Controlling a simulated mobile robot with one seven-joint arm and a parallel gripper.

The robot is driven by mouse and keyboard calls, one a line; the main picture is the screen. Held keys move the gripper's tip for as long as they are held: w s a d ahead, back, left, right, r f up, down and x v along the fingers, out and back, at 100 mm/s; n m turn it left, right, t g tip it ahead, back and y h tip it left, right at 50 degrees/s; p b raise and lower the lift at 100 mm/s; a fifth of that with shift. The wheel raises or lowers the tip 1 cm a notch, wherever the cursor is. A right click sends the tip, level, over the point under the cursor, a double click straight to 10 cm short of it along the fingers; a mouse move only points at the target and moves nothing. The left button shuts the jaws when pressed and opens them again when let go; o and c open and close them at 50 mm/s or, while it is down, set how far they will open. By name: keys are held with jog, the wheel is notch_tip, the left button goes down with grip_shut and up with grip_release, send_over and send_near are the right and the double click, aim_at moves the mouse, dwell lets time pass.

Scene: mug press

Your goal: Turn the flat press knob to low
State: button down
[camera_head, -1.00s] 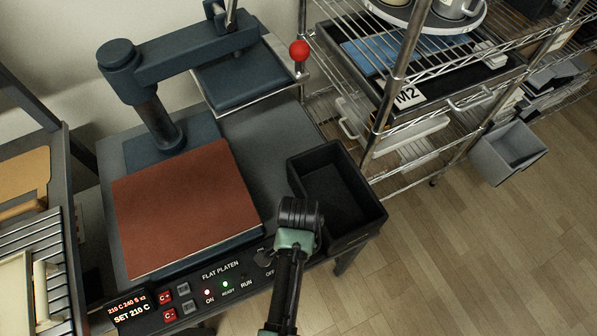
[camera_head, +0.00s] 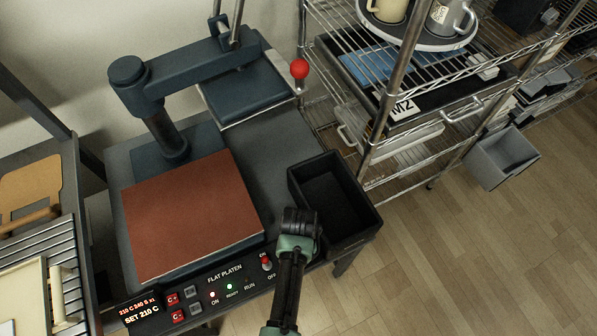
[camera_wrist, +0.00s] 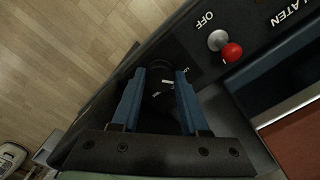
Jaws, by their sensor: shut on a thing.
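The flat press (camera_head: 150,250) stands at the left with its FLAT PLATEN front panel and a lit display reading SET 210 C. The press knob (camera_wrist: 160,84) is dark with small white marks and sits between my fingers in the wrist view. My gripper (camera_wrist: 158,100) has its two blue fingers on either side of it, shut on it. In the head view my wrist (camera_head: 297,235) covers the knob and the fingertips. The knob's pointer and scale are too dark to read, so its setting cannot be told.
A red-tipped toggle switch (camera_wrist: 232,52) by the OFF label is close beside my fingers. A black open bin (camera_head: 335,200) stands just behind my wrist. A wire shelf (camera_head: 415,75) with mugs is at the back right.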

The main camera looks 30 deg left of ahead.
jog(key=shift+r+n+p, duration=0.1)
jog(key=shift+n+p, duration=0.35)
jog(key=shift+n, duration=0.85)
jog(key=shift+c, duration=2.1)
grip_release()
notch_tip(320, 180, up, 13)
jog(key=p, duration=0.1)
